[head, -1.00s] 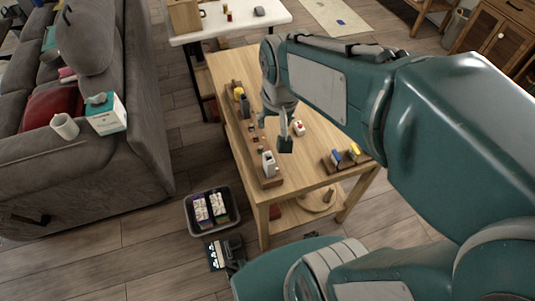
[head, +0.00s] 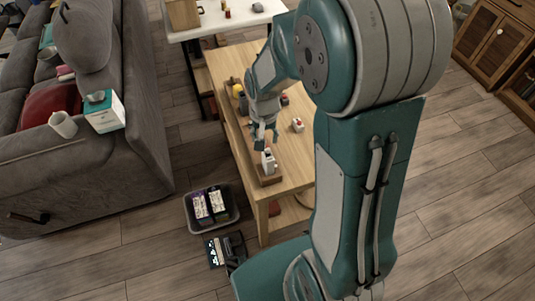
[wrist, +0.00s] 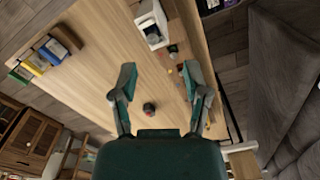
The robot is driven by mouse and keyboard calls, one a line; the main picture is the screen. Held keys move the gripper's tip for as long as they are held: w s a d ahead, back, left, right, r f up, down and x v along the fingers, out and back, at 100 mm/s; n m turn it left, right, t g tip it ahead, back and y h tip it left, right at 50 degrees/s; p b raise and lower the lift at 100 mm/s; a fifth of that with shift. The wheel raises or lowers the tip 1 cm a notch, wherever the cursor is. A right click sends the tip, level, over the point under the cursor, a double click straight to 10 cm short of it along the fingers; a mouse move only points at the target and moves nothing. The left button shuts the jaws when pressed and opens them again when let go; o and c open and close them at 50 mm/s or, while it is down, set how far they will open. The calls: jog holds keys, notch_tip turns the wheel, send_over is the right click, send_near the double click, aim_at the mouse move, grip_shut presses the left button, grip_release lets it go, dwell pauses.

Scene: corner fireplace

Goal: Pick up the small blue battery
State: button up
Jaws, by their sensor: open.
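I cannot clearly make out a small blue battery in any view. Several tiny items, too small to name, lie along the wooden strip at the table's edge; they show in the wrist view (wrist: 180,70). In the head view my gripper (head: 263,138) hangs over the left edge of the wooden table (head: 290,176), close to a white device (head: 268,161) on the strip's near end. The white device also shows at the top of the wrist view (wrist: 151,24).
A small dark round object (wrist: 149,109) lies on the table between my fingers' bases. A small white-and-red item (head: 297,125) stands on the table. Several coloured, book-like blocks (wrist: 42,58) sit in a wooden holder. A grey bin (head: 233,212) and a sofa (head: 150,145) are left.

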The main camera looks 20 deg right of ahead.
aim_at(268, 150)
jog(key=f, duration=0.5)
jog(key=shift+s+d+f, duration=0.1)
jog(key=shift+s+d, duration=0.15)
jog(key=shift+d, duration=0.05)
grip_shut()
